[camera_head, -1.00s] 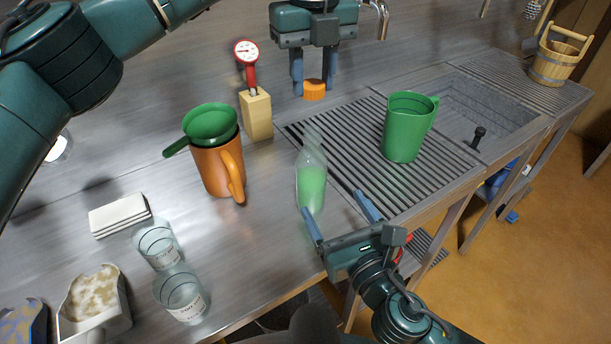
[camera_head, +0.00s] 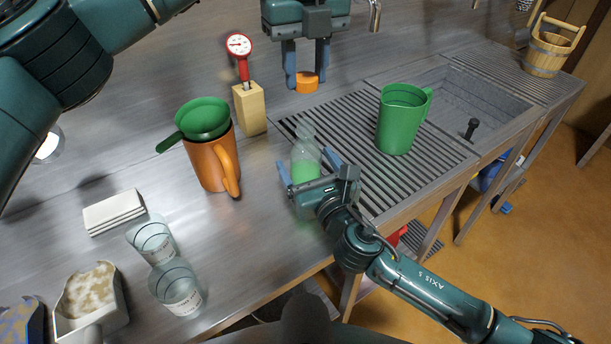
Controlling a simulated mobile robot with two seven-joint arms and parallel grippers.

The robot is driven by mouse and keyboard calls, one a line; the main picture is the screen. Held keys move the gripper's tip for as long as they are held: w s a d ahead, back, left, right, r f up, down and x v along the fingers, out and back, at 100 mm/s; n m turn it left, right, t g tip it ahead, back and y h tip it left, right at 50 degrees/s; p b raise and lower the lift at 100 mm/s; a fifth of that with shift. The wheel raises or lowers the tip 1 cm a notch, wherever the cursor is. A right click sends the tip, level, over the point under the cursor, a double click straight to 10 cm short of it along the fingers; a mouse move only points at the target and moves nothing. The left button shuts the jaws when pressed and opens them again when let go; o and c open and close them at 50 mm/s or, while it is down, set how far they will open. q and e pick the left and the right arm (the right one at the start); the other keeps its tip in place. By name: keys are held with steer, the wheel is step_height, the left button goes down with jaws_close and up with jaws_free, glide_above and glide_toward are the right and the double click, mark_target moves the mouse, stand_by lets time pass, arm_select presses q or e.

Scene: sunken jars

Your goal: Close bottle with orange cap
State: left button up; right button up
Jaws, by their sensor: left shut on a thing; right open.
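The orange cap (camera_head: 307,84) is between the blue fingers of my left gripper (camera_head: 306,80), at the back of the counter. The gripper is shut on it. The clear bottle (camera_head: 306,150) with green contents stands upright on the metal counter, left of the ribbed drainboard, with no cap on its neck. My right gripper (camera_head: 309,166) is open, with one finger on each side of the bottle. Its palm hides the lower part of the bottle. I cannot tell whether the fingers touch it.
An orange jug (camera_head: 207,165) with a green funnel (camera_head: 203,118) stands left of the bottle. A wooden block (camera_head: 250,108) holds a red thermometer (camera_head: 239,48). A green jug (camera_head: 398,128) stands on the drainboard (camera_head: 350,165) by the sink. Two glasses (camera_head: 177,290) stand at front left.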

steer(key=shift+x, duration=0.8)
steer(key=c, duration=1.5)
arm_select(q)
steer(key=shift+f, duration=2.5)
steer(key=shift+f, duration=0.9)
steer(key=shift+f, duration=0.5)
